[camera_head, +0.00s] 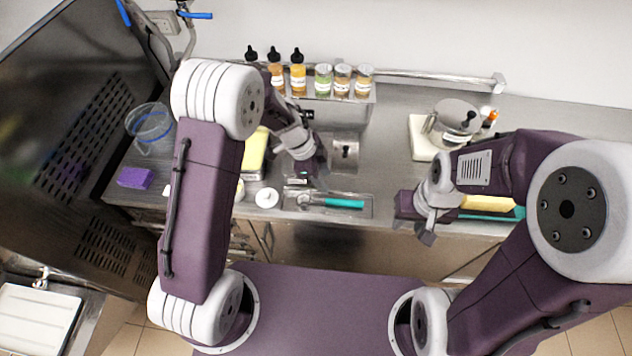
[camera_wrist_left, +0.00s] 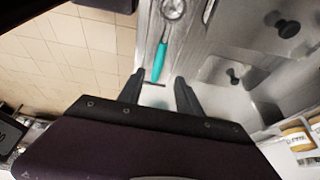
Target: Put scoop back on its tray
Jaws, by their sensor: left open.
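The scoop has a teal handle (camera_head: 344,203) and a round metal head. It lies flat on a shallow steel tray (camera_head: 364,213) near the counter's front edge. In the left wrist view its teal handle (camera_wrist_left: 161,58) points toward my gripper and its head is near the top edge. My left gripper (camera_head: 316,180) is over the counter just behind the tray. In the left wrist view its two fingers (camera_wrist_left: 158,92) are apart, with nothing between them, and the handle's end lies beyond them. My right gripper (camera_head: 415,230) is at the counter edge to the right; its jaw gap is unclear.
Several bottles and jars (camera_head: 322,80) stand on a rear shelf. A steel container with a knobbed lid (camera_head: 344,153) is behind the tray. A scale-like appliance (camera_head: 450,122) stands right. A clear jug (camera_head: 150,127) and purple sponge (camera_head: 135,178) are left.

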